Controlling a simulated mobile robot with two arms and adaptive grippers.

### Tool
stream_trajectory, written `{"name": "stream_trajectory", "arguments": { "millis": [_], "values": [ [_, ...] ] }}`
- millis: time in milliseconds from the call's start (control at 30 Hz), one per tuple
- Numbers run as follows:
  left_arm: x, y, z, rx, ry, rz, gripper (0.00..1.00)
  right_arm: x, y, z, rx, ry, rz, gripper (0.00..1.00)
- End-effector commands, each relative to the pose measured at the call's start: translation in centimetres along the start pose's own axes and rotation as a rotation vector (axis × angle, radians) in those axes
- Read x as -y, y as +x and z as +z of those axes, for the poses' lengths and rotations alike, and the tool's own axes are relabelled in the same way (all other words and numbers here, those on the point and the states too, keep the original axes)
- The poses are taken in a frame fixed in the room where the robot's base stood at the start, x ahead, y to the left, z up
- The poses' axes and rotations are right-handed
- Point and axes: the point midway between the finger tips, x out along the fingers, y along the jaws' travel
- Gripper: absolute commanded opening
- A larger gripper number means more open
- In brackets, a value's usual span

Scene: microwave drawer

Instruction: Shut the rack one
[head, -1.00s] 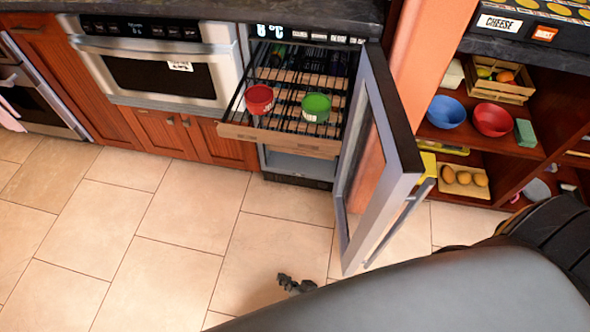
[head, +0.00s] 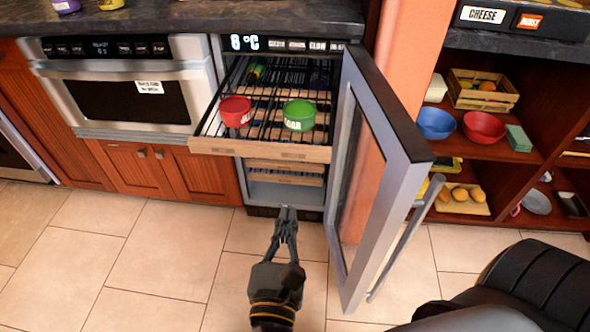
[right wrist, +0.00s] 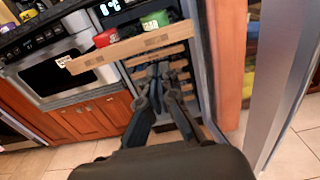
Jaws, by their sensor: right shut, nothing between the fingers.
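The top rack (head: 262,151) of the small fridge is pulled out, with its wooden front edge well forward of the cabinet. A red bowl (head: 236,111) and a green bowl (head: 299,115) stand on it. In the right wrist view the rack's wooden front (right wrist: 120,50) crosses the upper part. Lower racks (head: 285,172) sit inside the cabinet. The glass fridge door (head: 367,185) stands wide open to the right. My right gripper (head: 287,210) is shut and empty, below and in front of the rack, apart from it in the head view. My left gripper is not in view.
A steel oven (head: 125,85) is built in left of the fridge. Open shelves on the right hold a blue bowl (head: 437,123), another red bowl (head: 484,126) and a wooden crate (head: 483,89). The tiled floor (head: 150,265) in front is clear.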

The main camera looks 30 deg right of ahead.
Motion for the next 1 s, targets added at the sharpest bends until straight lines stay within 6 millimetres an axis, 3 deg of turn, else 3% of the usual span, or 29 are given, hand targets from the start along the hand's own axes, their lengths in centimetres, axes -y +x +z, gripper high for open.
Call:
{"name": "stream_trajectory", "arguments": {
  "millis": [233,600,800,1000],
  "values": [
    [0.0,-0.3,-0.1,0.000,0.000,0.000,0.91,0.0,4.6,0.4,0.008,-0.001,-0.001,0.00],
    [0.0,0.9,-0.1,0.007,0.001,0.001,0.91,-0.1,11.6,0.3,0.007,-0.006,0.002,0.00],
    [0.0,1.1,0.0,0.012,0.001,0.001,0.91,-0.1,13.1,0.1,0.005,-0.008,0.003,0.00],
    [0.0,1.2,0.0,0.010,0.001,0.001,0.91,-0.1,13.3,0.1,0.004,-0.007,0.003,0.00]
  ]
}}
